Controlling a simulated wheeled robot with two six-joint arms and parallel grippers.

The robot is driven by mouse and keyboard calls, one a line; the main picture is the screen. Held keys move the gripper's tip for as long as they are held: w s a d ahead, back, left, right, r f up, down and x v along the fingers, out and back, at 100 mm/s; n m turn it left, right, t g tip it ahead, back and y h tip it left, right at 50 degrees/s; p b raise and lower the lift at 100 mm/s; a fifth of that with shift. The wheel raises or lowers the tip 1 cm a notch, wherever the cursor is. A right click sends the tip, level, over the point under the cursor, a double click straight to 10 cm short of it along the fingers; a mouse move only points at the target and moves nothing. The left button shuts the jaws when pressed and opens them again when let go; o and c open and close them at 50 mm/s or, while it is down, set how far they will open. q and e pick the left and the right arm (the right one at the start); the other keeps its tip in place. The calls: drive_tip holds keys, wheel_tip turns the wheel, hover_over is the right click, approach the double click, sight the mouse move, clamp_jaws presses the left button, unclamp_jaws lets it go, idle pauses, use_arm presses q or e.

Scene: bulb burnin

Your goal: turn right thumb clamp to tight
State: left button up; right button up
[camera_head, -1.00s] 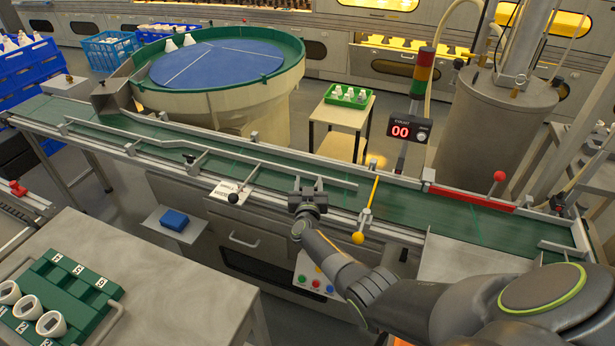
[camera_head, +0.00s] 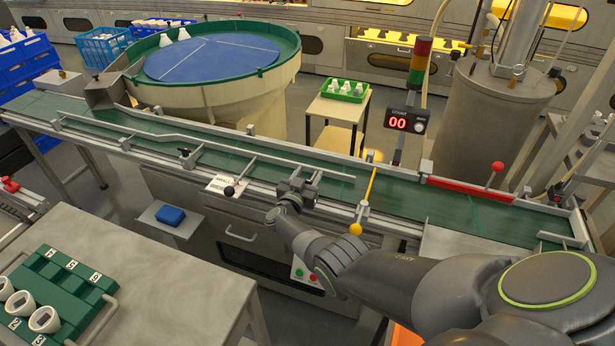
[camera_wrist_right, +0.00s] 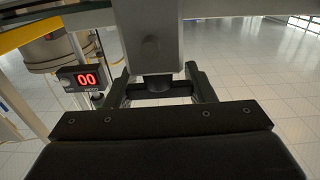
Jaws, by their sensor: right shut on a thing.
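My right gripper (camera_head: 297,186) is at the near side of the conveyor, by the right end of the grey guide rail (camera_head: 258,157). It is shut on the right thumb clamp. The gripper hides the clamp in the head view. In the wrist view a dark clamp piece (camera_wrist_right: 156,84) sits between the two fingers, below a grey bracket (camera_wrist_right: 150,40). Whether the clamp is tight cannot be told. Another small black knob (camera_head: 184,152) stands further left along the rail. My left gripper is not in view.
The green conveyor belt (camera_head: 400,197) runs across. A yellow rod with a ball end (camera_head: 355,229) stands close right of my gripper. A black-knobbed lever (camera_head: 229,190) with a white card is to its left. The counter (camera_head: 407,122) reads 00.

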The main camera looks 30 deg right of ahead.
drive_tip(key=o, duration=1)
drive_tip(key=shift+s+a+r+p, duration=0.1)
drive_tip(key=shift+s+a+p, duration=0.3)
drive_tip(key=shift+p, duration=0.1)
drive_tip(key=p+v, duration=0.6)
drive_tip(key=v, duration=1)
drive_tip(key=shift+a+p, duration=0.15)
drive_tip(key=shift+p, duration=0.2)
